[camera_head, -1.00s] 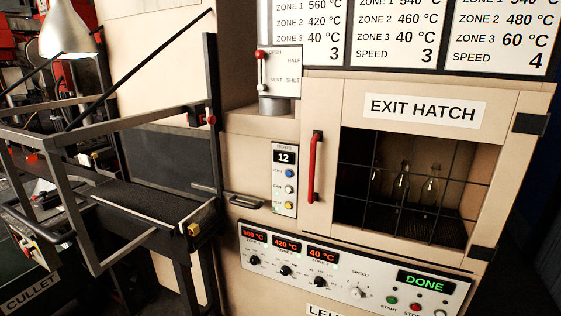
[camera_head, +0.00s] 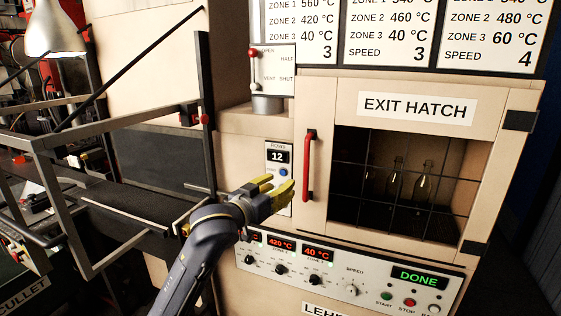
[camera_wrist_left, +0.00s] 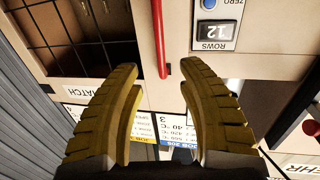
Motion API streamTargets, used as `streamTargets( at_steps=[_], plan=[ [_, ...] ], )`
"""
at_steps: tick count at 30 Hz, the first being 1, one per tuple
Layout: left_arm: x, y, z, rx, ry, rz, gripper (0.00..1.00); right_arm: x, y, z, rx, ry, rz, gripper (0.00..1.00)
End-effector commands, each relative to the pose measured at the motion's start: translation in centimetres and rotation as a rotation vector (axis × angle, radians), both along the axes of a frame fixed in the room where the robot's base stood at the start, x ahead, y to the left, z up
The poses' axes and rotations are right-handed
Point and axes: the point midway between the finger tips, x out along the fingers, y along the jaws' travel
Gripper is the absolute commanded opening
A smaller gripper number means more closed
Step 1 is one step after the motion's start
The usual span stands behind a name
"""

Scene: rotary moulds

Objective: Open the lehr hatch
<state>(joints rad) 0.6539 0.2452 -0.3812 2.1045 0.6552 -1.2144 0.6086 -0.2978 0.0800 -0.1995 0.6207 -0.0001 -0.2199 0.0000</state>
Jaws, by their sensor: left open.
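The lehr exit hatch (camera_head: 313,235) is a cream door, shut, with a dark barred window and an "EXIT HATCH" label (camera_head: 417,107). Its red vertical handle (camera_head: 309,165) is on the door's left side and also shows in the left wrist view (camera_wrist_left: 159,38). Hinges (camera_head: 519,121) are on the right. My left gripper (camera_head: 288,191) has yellow fingers and is just left of the handle's lower end, apart from it. In the left wrist view the open fingers (camera_wrist_left: 162,85) are empty, with the handle between and beyond them. My right gripper is not in view.
Glass bottles (camera_head: 423,184) stand behind the bars. A counter panel reading 12 (camera_head: 279,157) is left of the handle, partly behind my gripper. The control panel (camera_head: 350,280) below shows DONE. A grey metal frame (camera_head: 140,120) stands at the left.

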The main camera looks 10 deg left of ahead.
Motion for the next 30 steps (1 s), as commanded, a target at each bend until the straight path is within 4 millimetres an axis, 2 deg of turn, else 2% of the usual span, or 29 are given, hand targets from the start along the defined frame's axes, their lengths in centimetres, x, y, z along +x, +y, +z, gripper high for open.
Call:
streamTargets(
  at_steps=[1,3,8,30],
  plan=[
    [-0.5,-0.2,1.0,0.002,-0.016,-0.007,0.40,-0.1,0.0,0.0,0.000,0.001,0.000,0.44],
    [-0.9,-0.4,1.9,0.002,-0.028,-0.014,0.40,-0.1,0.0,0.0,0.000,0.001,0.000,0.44],
    [-0.2,-1.0,2.3,0.000,-0.032,-0.018,0.40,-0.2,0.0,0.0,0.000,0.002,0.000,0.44],
    [10.7,-6.7,2.2,0.001,-0.031,-0.017,0.40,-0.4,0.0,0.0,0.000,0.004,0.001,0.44]
  ],
)
